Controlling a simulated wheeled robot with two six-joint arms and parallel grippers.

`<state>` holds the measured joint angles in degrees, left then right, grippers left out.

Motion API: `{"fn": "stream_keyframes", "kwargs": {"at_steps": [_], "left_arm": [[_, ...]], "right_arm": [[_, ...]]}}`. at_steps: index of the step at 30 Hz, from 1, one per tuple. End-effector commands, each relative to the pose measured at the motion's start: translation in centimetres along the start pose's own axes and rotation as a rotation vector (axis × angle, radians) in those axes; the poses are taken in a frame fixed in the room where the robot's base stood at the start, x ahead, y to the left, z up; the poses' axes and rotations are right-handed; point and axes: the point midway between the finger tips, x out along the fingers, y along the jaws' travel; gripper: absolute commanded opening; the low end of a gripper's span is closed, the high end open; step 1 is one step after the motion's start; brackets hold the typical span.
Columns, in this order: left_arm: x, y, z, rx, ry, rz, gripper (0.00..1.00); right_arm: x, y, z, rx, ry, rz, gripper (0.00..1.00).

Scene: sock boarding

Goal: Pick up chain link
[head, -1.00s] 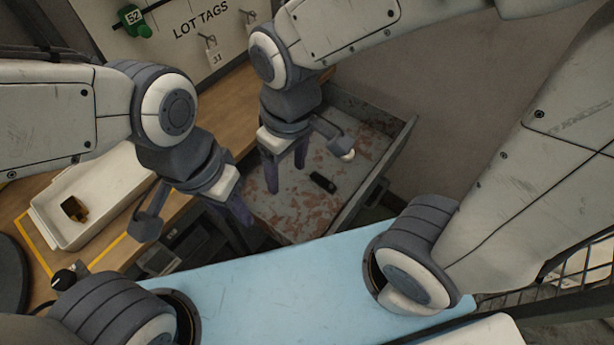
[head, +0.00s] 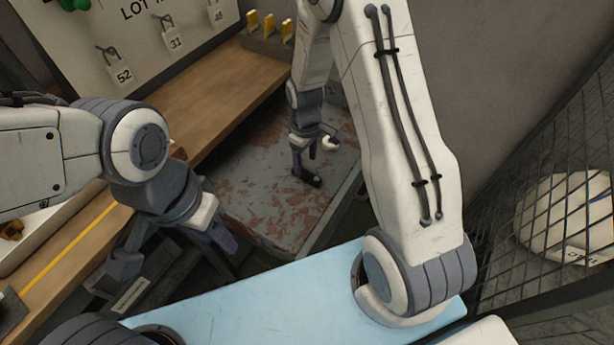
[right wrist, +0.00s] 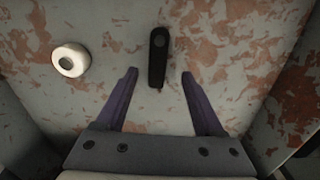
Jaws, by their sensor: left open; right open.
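The chain link (head: 316,183) is a small dark oblong piece lying on the worn, rust-patched grey tray (head: 262,185). In the right wrist view the black link (right wrist: 158,57) lies lengthwise, its lower end between the fingertips and the rest beyond them. My right gripper (head: 302,172) is open and empty, close over the link; it also shows in the right wrist view (right wrist: 158,76). Its fingers stand clear of the link on both sides. In the head view the gripper partly hides the link. My left gripper (head: 222,243) is open and empty, near the tray's near left edge.
A white ring-like piece (right wrist: 70,60) lies on the tray left of the link in the right wrist view. A wooden bench (head: 190,115) and a tag board (head: 150,40) are at the left and back. A wire mesh cage (head: 548,170) stands at the right.

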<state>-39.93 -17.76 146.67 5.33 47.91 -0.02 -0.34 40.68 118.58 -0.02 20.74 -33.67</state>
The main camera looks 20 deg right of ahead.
Motion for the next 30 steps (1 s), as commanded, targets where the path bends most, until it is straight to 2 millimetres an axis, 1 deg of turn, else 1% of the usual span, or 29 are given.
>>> {"fn": "stream_keyframes", "kwargs": {"at_steps": [4, 9, 12, 20, 21, 23, 24, 26, 30], "left_arm": [[0.1, 0.0, 0.0, 0.000, 0.000, 0.000, 0.41], [0.3, 0.0, 0.0, 0.000, 0.000, 0.000, 0.41], [0.4, 0.0, 0.0, 0.000, 0.000, 0.000, 0.41], [0.4, 0.0, 0.0, 0.000, 0.000, 0.000, 0.41], [0.4, 0.0, 0.0, 0.000, 0.000, 0.000, 0.41], [0.4, 0.0, 0.0, 0.000, 0.000, 0.000, 0.41], [0.4, 0.0, 0.0, 0.000, 0.000, 0.000, 0.41], [0.4, 0.0, 0.0, 0.000, 0.000, 0.000, 0.41], [0.4, 0.0, 0.0, 0.000, 0.000, 0.000, 0.41]], "right_arm": [[1.5, 0.1, -0.1, 0.001, -0.002, -0.001, 0.70], [4.2, 0.3, -0.1, 0.001, -0.003, -0.002, 0.70], [5.1, 0.4, -0.2, 0.001, -0.001, -0.001, 0.70], [5.3, 0.4, -0.2, 0.001, 0.000, 0.000, 0.70], [5.3, 0.4, -0.2, 0.001, 0.000, 0.000, 0.62], [5.3, 0.4, -0.2, 0.001, 0.000, 0.000, 0.39], [5.3, 0.4, -0.2, 0.001, 0.000, 0.000, 0.24], [5.3, 0.4, -0.2, 0.001, 0.000, 0.000, 0.01], [5.2, 0.4, -0.2, 0.001, 0.001, 0.000, 0.00]]}}
